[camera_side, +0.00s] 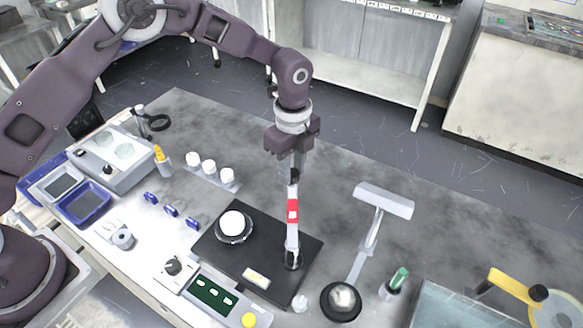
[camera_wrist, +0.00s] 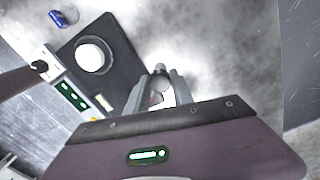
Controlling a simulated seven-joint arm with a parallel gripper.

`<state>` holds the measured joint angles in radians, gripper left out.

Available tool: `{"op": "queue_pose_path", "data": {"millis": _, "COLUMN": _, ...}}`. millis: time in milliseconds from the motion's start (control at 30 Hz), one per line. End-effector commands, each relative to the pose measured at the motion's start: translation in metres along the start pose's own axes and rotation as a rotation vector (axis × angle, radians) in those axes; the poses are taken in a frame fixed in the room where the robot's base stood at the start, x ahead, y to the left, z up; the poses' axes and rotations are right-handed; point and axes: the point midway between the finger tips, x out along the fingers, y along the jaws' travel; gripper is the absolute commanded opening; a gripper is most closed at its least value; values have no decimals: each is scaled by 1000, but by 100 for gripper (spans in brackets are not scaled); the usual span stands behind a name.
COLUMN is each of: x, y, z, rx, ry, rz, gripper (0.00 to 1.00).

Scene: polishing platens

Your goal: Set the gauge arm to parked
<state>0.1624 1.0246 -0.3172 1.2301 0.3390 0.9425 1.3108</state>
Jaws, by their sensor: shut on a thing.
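The gauge arm (camera_side: 292,235) looks like a white bar with a red band. In the side view it stands nearly upright at the right part of a black base plate (camera_side: 265,235), with a dark pivot at its foot. My gripper (camera_side: 294,174) is above it, shut on its dark upper end. In the wrist view my gripper's fingers (camera_wrist: 161,88) close around the end of the arm, and most of the bar is hidden. A white round disc (camera_side: 232,223) sits on the plate left of the arm and also shows in the wrist view (camera_wrist: 90,56).
A control panel (camera_side: 212,292) with a knob lies in front of the plate. A T-shaped white stand (camera_side: 383,200), a dark round pad (camera_side: 341,313) and a green-topped bottle (camera_side: 397,282) stand to the right. White cups (camera_side: 209,167) are behind left. The table behind the arm is clear.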

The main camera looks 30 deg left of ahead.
Motion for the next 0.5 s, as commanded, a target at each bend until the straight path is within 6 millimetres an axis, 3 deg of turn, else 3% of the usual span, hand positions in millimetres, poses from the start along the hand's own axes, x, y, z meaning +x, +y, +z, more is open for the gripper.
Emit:
{"op": "queue_pose_path", "data": {"millis": 67, "x": -2, "y": -4, "z": -3, "rx": 2, "ry": 6, "rz": -13, "gripper": 0}}
{"op": "queue_pose_path", "data": {"millis": 100, "x": -2, "y": -4, "z": -3, "rx": 2, "ry": 6, "rz": -14, "gripper": 36}}
{"op": "queue_pose_path", "data": {"millis": 167, "x": -2, "y": -3, "z": -3, "rx": 2, "ry": 6, "rz": -12, "gripper": 48}}
{"op": "queue_pose_path", "data": {"millis": 500, "x": -4, "y": -2, "z": -2, "rx": 0, "ry": 4, "rz": -8, "gripper": 50}}
